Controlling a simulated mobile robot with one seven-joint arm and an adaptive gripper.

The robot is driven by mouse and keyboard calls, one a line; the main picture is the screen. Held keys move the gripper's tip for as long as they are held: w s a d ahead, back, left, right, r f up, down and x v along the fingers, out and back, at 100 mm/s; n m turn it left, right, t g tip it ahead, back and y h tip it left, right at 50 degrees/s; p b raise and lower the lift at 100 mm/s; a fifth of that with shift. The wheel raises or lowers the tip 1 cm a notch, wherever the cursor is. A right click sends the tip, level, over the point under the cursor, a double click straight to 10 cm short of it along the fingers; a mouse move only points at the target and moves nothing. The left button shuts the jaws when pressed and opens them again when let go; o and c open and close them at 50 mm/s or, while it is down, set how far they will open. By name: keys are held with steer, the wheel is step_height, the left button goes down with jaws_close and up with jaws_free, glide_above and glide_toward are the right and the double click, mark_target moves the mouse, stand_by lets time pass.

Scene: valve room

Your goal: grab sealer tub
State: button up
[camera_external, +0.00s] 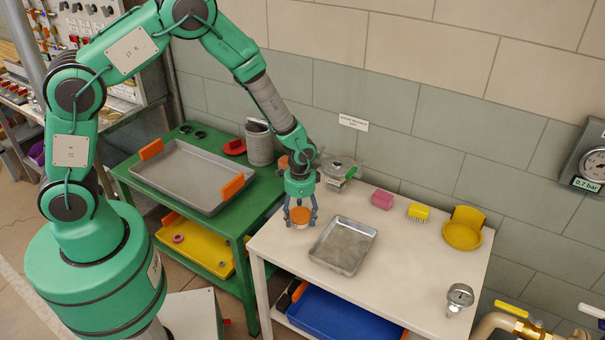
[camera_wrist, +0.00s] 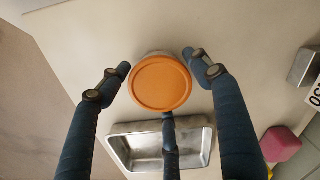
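The sealer tub, with a round orange lid (camera_external: 300,216) and a pale body, stands on the white table near its left end. In the wrist view the tub's lid (camera_wrist: 160,83) faces the camera and hides most of the body. My gripper (camera_external: 301,211) points down over the tub with its blue fingers spread around it. In the wrist view my gripper (camera_wrist: 160,78) has a finger at each side of the lid with small gaps, and a third finger close to the lid's lower edge; I cannot tell whether that one touches.
A metal tray (camera_external: 343,246) lies just right of the tub. The green bench (camera_external: 224,222) is at left.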

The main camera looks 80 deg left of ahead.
mark_target(301, 214)
steer(key=c, duration=0.7)
steer(key=shift+r, duration=0.15)
steer(key=shift+r, duration=0.55)
step_height(301, 214, up, 2)
steer(key=shift+r+p, duration=0.15)
steer(key=shift+p, duration=0.35)
steer(key=shift+c, duration=0.2)
steer(key=s+d, duration=0.1)
steer(key=s, duration=0.4)
steer(key=s+d+r+p, duration=0.1)
steer(key=s, duration=0.4)
steer(key=s+d+p, duration=0.1)
steer(key=s, duration=0.4)
steer(key=shift+s+d+r, duration=0.1)
steer(key=shift+s+r, duration=0.05)
steer(key=shift+s, duration=0.2)
